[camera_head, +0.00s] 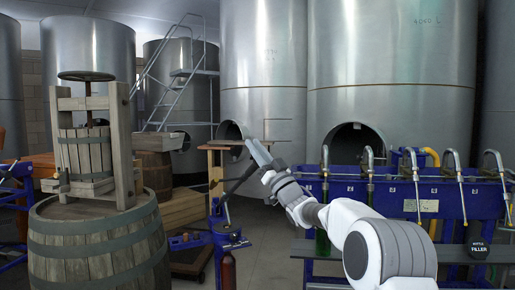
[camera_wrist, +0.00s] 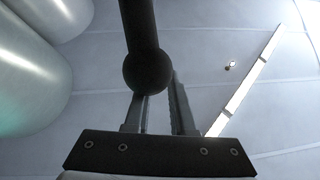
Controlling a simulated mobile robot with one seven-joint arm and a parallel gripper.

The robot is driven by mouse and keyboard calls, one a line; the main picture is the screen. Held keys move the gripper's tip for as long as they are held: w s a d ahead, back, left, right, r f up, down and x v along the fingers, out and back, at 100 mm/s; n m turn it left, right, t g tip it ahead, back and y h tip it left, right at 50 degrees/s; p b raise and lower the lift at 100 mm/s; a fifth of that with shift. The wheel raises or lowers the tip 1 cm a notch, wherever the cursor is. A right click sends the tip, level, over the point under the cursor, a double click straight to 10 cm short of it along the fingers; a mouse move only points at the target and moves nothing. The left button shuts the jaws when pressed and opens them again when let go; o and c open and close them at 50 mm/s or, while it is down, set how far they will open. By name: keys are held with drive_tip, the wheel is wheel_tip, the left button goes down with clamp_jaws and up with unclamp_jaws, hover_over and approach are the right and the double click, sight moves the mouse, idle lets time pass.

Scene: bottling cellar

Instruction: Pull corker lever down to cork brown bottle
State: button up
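The corker (camera_head: 222,238) is a blue metal stand on the floor left of my arm. Its dark lever (camera_head: 238,182) slants up to the right and ends near my gripper (camera_head: 257,150). A brown bottle (camera_head: 228,268) stands upright low in the corker, partly cut by the frame's bottom edge. In the wrist view, the lever (camera_wrist: 138,22) ends in a black ball knob (camera_wrist: 148,72) that covers the tip of the left finger. My gripper (camera_wrist: 160,100) has a gap between its fingers, and they are not closed on the knob. Whether the knob touches a finger cannot be told.
A blue bottle filler rack (camera_head: 385,190) with several spouts stands at the right, beside my arm. A barrel (camera_head: 100,250) carrying a wooden press (camera_head: 88,150) stands at the left. Steel tanks (camera_head: 390,70) fill the back. Some floor shows between corker and rack.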

drive_tip(key=o, duration=0.6)
drive_tip(key=shift+w+f, duration=0.65)
drive_tip(key=shift+f, duration=0.25)
drive_tip(key=shift+c, duration=0.2)
drive_tip(key=shift+s+d+r, duration=0.1)
drive_tip(key=shift+r, duration=0.05)
drive_tip(key=shift+s+d+f, duration=0.2)
drive_tip(key=shift+s+d, duration=0.05)
drive_tip(key=shift+s, duration=0.05)
drive_tip(key=v, duration=1.6)
drive_tip(key=shift+s+p, duration=0.25)
drive_tip(key=shift+p, duration=0.2)
drive_tip(key=shift+f, duration=0.15)
